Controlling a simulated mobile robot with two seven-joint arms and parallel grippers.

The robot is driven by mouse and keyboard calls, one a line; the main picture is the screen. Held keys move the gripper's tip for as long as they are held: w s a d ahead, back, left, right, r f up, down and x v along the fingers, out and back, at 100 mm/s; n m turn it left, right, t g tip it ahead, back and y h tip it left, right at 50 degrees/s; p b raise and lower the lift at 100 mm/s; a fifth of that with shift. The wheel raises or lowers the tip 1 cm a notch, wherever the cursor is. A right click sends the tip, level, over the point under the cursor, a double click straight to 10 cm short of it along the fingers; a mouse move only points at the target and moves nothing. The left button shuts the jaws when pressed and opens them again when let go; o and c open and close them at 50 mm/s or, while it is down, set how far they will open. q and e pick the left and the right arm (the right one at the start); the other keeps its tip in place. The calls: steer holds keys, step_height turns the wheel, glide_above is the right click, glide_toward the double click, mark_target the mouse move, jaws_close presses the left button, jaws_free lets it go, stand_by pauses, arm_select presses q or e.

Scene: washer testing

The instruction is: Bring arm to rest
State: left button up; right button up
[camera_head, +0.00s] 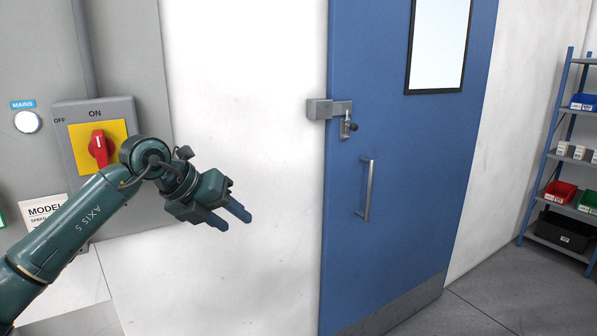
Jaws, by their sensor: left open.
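My left arm (72,221) comes in from the lower left and is dark green. My left gripper (232,217) is open and empty, with its two fingers pointing right and slightly down. It hangs in front of the white wall and touches nothing that I can see. Part of the arm covers the lower edge of the yellow switch plate behind it. My right gripper is not in view.
A red rotary switch (99,149) sits on the grey panel at left, its handle upright towards ON. A blue door (400,170) with a latch (330,109) and handle (366,189) is shut at centre. A shelf rack (548,165) stands at right. Floor is clear.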

arm_select(q)
steer(key=s+d+f+n+h, duration=0.4)
steer(key=s+d+f+h, duration=0.3)
steer(key=s+d+h, duration=0.5)
steer(key=s+a+f+n+t+y, duration=0.2)
steer(key=a+f+n+t+y, duration=0.3)
steer(key=f+n, duration=0.5)
steer(key=s+a+f+n+t+y, duration=0.1)
steer(key=a+f+n+t+y, duration=0.5)
steer(key=n, duration=0.7)
steer(key=s+a+f+n+g+y, duration=0.1)
steer(key=s+f+n+g+y, duration=0.1)
steer(key=s+f, duration=0.5)
steer(key=s+a+f+n+g+y, duration=0.1)
steer(key=s+f+n+g+y, duration=0.1)
steer(key=s+f+n+g, duration=0.2)
steer(key=s+f+n, duration=0.1)
steer(key=s+f, duration=0.2)
steer(key=s, duration=0.1)
steer(key=shift+a+f, duration=0.25)
steer(key=shift+f, duration=0.05)
steer(key=shift+c, duration=0.6)
steer(key=shift+d, duration=0.15)
